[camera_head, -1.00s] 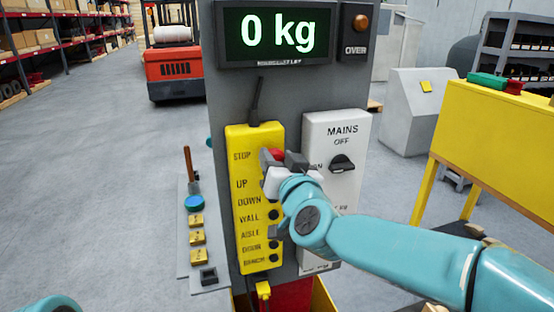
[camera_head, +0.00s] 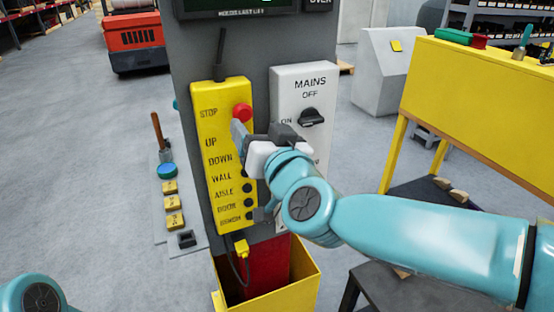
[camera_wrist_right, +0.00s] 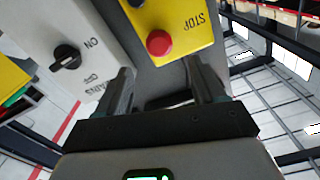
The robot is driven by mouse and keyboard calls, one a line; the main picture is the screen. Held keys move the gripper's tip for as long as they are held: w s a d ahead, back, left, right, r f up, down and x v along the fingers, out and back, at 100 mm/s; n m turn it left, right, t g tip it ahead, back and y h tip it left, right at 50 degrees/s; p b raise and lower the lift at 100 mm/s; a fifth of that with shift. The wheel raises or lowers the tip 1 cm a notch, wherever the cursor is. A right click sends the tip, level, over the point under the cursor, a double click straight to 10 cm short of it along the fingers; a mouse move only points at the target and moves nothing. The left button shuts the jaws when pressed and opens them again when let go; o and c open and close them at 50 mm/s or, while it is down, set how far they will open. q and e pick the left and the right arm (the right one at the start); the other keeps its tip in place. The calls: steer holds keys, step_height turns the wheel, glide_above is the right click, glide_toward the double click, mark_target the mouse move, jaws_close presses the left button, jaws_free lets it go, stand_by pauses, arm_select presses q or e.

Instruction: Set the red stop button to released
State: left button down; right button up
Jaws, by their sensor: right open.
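The red stop button (camera_head: 242,113) sticks out of the top of the yellow control box (camera_head: 209,100), beside the word STOP. In the right wrist view the red button (camera_wrist_right: 159,42) lies ahead of the jaws, between the two fingers in the picture. My right gripper (camera_head: 250,138) is open and empty, just below and in front of the button in the head view; it also shows in the right wrist view (camera_wrist_right: 158,90). No contact with the button is visible. My left gripper is out of view; only a piece of my left arm shows at the lower left.
The white MAINS box (camera_head: 290,90) with its black rotary knob (camera_head: 312,117) stands right of the yellow box. A yellow bin (camera_head: 300,293) stands below. A yellow bench (camera_head: 480,100) is at right.

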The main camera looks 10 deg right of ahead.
steer(key=v, duration=0.9)
steer(key=shift+s, duration=0.2)
steer(key=shift+f, duration=0.1)
